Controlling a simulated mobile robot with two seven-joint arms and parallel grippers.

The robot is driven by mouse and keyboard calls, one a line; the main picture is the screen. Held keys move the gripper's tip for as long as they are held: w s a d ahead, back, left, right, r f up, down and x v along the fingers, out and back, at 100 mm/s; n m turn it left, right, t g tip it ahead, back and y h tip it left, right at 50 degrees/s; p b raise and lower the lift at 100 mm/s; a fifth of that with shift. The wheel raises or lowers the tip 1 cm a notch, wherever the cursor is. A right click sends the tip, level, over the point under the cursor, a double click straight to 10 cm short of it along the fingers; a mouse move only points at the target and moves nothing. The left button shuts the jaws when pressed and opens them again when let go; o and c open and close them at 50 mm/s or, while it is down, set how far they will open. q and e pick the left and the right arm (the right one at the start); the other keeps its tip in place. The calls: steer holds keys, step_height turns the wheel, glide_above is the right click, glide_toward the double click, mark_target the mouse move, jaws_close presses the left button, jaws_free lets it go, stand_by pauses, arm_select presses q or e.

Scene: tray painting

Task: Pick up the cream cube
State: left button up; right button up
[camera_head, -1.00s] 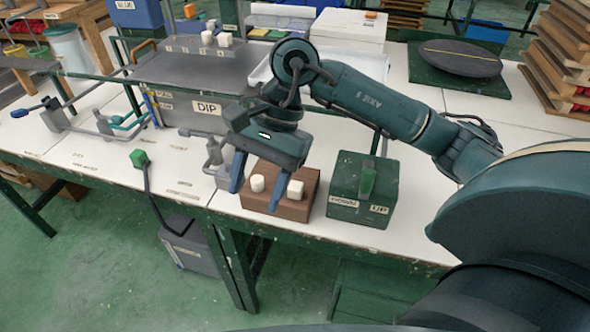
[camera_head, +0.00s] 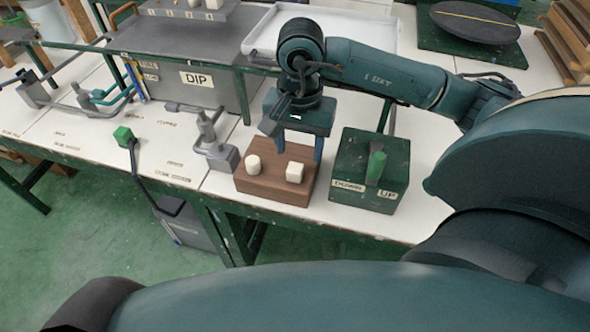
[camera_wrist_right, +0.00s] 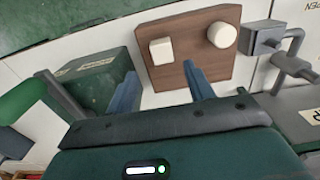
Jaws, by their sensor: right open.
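The cream cube (camera_head: 295,172) stands on the right part of a brown wooden block (camera_head: 262,190) near the table's front edge. A cream cylinder (camera_head: 253,164) stands to its left on the same block. My right gripper (camera_head: 299,148) is open and empty, pointing down just behind the cube. In the right wrist view, the cube (camera_wrist_right: 161,51) lies ahead of the gap between the spread blue fingers (camera_wrist_right: 159,72), apart from both. The cylinder (camera_wrist_right: 222,35) is to the right there, outside the fingers. My left gripper is not in view.
A green box (camera_head: 370,170) with a green lever, labelled DOWN and UP, stands right of the block. A grey clamp-like fixture (camera_head: 215,145) stands close on the left. The grey DIP tank (camera_head: 205,90) is behind it. White tabletop is free at front left.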

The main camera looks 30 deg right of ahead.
mark_target(296, 164)
steer(key=f, duration=0.5)
steer(key=shift+w+a+f, duration=0.1)
steer(key=shift+a, duration=0.2)
steer(key=c, duration=1)
